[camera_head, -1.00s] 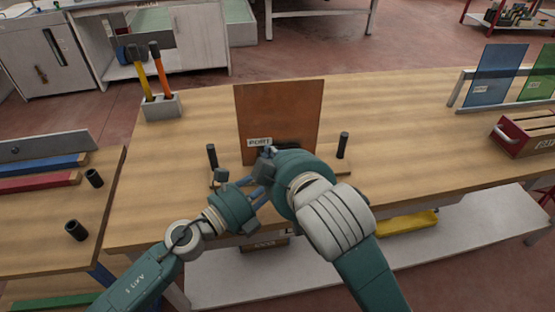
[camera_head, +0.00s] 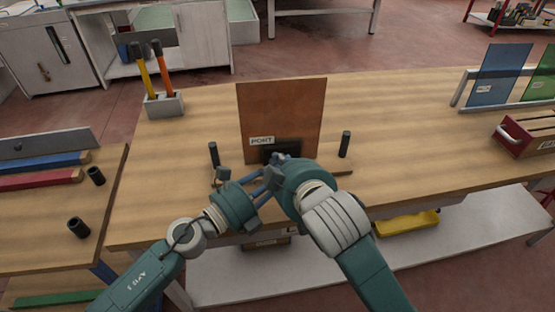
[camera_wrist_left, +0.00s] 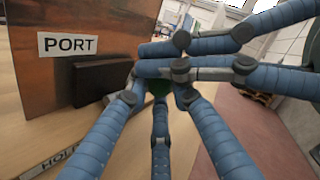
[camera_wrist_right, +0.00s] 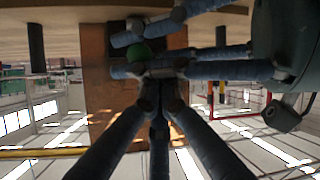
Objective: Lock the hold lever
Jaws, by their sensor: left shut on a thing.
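The hold lever shows only as a green knob, in the left wrist view (camera_wrist_left: 159,86) and in the right wrist view (camera_wrist_right: 140,53); its shaft is hidden behind fingers. My left gripper (camera_head: 268,178) is shut around the knob, low in front of the upright brown panel (camera_head: 282,112). My right gripper (camera_head: 275,160) is right beside it, its fingers crossing close over the left ones. Its fingertips are partly hidden, so I cannot tell whether it is open. A HOLD label (camera_wrist_left: 58,158) lies on the fixture base below.
A dark block (camera_wrist_left: 102,82) stands against the panel beside the PORT label (camera_wrist_left: 68,44). Black posts (camera_head: 213,154) (camera_head: 345,144) flank the panel. A tool holder (camera_head: 164,105) stands at the back left, a red toolbox (camera_head: 518,139) at the right. The bench between is clear.

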